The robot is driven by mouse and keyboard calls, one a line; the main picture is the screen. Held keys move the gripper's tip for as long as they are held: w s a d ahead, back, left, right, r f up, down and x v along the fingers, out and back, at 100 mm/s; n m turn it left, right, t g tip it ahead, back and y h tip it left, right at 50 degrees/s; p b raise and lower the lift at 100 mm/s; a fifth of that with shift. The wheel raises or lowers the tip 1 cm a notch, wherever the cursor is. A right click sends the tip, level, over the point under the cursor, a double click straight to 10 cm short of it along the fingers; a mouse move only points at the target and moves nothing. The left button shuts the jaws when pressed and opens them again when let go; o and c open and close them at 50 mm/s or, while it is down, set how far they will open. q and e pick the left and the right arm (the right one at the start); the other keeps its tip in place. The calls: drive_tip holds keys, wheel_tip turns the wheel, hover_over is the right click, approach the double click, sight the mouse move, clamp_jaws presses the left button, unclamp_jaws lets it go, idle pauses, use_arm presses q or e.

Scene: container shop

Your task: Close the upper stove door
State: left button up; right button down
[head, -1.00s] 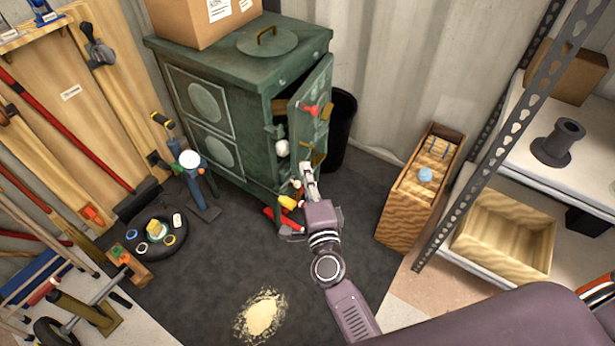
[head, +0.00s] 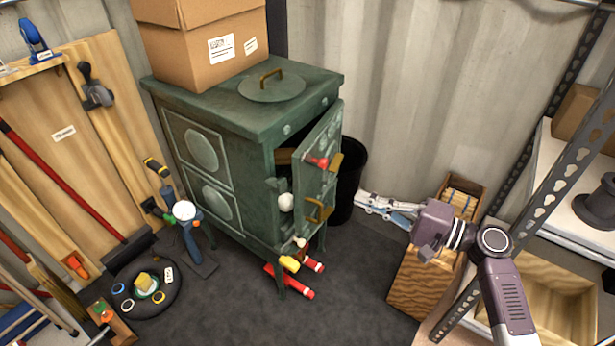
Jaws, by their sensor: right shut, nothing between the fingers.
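The green stove (head: 232,135) stands at the back centre. Its upper door (head: 326,136) is ajar, swung out toward the right, with a dark gap between it and the stove body. A brass handle (head: 335,162) sticks out at the door's outer side, and a second brass handle (head: 318,210) is lower down. My right gripper (head: 362,200) is shut and empty. It lies to the right of the stove, pointing left, and looks apart from the door. My left gripper is not in view.
A black bin (head: 350,180) stands behind the door. A wooden box (head: 425,285) is below my right arm, beside a metal shelf (head: 540,180). Red cylinders (head: 295,292) lie at the stove's foot. A cardboard box (head: 200,50) sits on the stove. The dark floor in front is mostly clear.

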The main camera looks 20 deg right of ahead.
wheel_tip(320, 180, up, 2)
drive_tip(key=n+g+y, duration=0.1)
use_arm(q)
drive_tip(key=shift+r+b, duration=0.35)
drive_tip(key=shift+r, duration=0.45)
use_arm(e)
approach(300, 175)
drive_tip(key=shift+n, duration=0.3)
drive_tip(key=x, duration=0.7)
drive_tip(key=shift+w+d, duration=0.15)
drive_tip(key=shift+w, duration=0.05)
drive_tip(key=shift+w+a+p, duration=0.15)
drive_tip(key=shift+a+p, duration=0.15)
drive_tip(key=shift+w+a+m+t+h+p, duration=0.55)
drive_tip(key=shift+w+a, duration=0.2)
drive_tip(key=shift+a, duration=0.2)
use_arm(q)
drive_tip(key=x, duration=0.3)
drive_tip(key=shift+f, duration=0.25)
use_arm(e)
drive_tip(key=shift+f, duration=0.1)
